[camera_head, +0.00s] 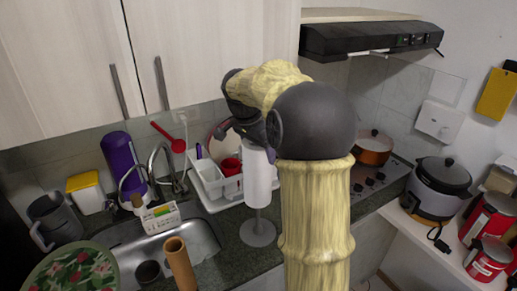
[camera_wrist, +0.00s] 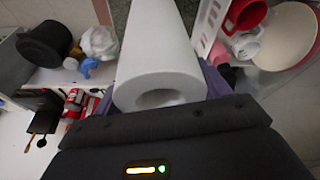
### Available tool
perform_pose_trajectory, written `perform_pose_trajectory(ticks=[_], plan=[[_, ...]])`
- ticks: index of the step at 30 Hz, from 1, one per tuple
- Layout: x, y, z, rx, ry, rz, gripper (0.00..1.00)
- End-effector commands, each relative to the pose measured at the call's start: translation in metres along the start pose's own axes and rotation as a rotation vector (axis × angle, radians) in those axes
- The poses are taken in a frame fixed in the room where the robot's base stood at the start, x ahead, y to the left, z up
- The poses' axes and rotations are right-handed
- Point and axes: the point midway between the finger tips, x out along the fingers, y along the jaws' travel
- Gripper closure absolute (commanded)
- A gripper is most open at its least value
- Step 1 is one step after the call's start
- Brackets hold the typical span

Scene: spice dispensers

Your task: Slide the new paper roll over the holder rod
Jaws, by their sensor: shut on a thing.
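The white paper roll (camera_head: 258,182) hangs upright in my gripper (camera_head: 257,146), below my wrist in the head view. My gripper is shut on the roll near its top end. The wrist view shows the roll (camera_wrist: 160,48) from above, its open core end nearest the camera, with the fingers at either side. The holder's round grey base (camera_head: 258,233) stands on the counter directly under the roll. A short length of rod (camera_head: 258,213) shows between base and roll. The roll's lower end is above the base. How far the rod reaches into the core is hidden.
A white dish rack (camera_head: 212,188) with a red cup stands close left of the roll. The sink (camera_head: 190,240) and faucet are further left. A stove with an orange pot (camera_head: 373,152) lies right, behind my arm. A brown cylinder (camera_head: 180,262) stands in front.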

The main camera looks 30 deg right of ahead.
Motion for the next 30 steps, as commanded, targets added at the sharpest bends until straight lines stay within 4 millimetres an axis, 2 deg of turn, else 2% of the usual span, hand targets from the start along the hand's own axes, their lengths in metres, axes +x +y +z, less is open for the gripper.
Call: perform_pose_trajectory(ticks=[30], plan=[[0.02, 0.0, 0.006, -0.001, 0.0, 0.0, 0.63]])
